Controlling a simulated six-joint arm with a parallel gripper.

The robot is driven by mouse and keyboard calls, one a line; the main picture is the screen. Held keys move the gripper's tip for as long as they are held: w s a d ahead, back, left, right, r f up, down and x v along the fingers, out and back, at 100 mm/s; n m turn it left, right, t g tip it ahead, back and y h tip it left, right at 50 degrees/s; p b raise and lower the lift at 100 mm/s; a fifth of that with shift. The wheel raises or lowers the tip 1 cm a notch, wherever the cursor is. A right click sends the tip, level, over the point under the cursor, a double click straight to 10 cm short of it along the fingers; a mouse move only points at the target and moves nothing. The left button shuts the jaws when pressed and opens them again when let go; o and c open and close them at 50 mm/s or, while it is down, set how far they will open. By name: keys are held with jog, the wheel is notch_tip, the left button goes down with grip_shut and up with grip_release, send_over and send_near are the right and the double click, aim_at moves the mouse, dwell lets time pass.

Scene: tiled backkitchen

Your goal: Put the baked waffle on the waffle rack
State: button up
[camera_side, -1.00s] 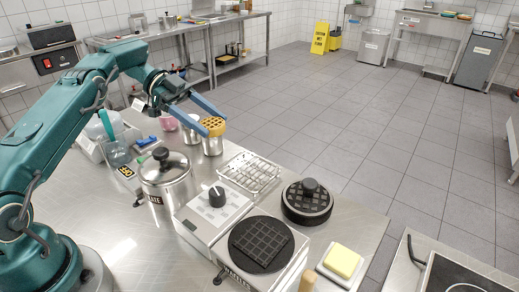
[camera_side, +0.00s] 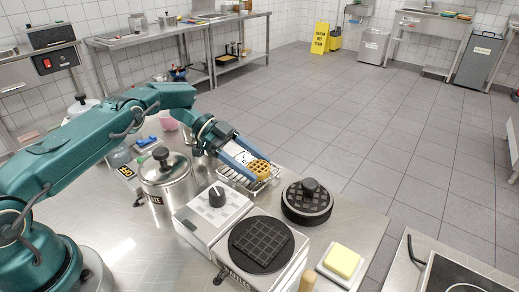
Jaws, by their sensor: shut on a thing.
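The baked waffle (camera_side: 260,169) is a small golden, gridded piece at the end of my gripper (camera_side: 252,168). My gripper is shut on it, with its blue fingers reaching down to the right. The waffle is at the right part of the wire waffle rack (camera_side: 233,179), over it or in it. I cannot tell whether it touches the wires. My fingers and wrist hide much of the rack.
The waffle iron's dark gridded plate (camera_side: 262,245) is in front of the rack, and its round lid (camera_side: 307,201) lies to the right. A lidded steel pot (camera_side: 166,182) stands left of the rack. Yellow butter (camera_side: 343,261) sits near the front right.

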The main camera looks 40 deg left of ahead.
jog(key=shift+f, duration=0.15)
jog(key=o, duration=1.4)
